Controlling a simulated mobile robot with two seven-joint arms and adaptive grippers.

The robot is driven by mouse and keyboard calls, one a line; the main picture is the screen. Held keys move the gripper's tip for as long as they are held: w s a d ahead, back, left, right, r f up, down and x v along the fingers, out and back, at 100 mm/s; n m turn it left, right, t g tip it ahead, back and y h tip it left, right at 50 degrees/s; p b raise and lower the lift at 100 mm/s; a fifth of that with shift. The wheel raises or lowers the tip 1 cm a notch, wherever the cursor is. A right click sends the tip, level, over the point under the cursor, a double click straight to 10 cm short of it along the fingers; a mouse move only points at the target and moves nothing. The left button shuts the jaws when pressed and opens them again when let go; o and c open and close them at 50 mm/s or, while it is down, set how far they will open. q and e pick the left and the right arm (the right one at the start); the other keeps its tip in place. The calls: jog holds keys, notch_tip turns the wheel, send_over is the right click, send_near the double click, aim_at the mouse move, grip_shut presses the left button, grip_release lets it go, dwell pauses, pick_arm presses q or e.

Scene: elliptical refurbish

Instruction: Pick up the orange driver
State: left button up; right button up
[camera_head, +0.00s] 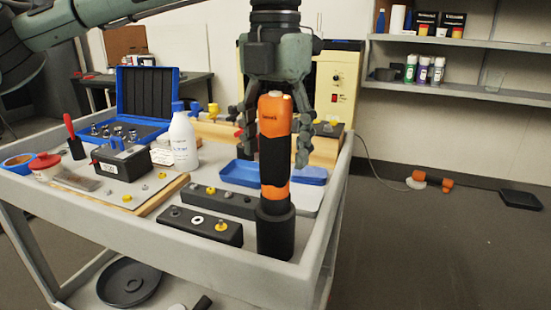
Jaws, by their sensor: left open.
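The orange driver (275,118) stands upright near the front right corner of the grey cart, with an orange top, a black middle grip and an orange band lower down. Its lower end sits in a dark cylindrical base (275,232). My left gripper (275,140) points down from above, with its two fingers on either side of the driver's upper part. The fingers are open, and gaps show between them and the driver. My right gripper is out of view.
The cart's raised rim (180,245) runs along the front. Black blocks with knobs (200,225) stand left of the driver, near a white bottle (183,140) and a blue tray (240,172). An open blue case (147,95) stands farther back.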

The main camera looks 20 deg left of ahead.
aim_at(275, 92)
pick_arm(q)
grip_shut()
dwell(0.4)
jog(key=shift+r, duration=0.1)
notch_tip(275, 92, up, 10)
jog(key=c, duration=0.6)
grip_release()
grip_shut()
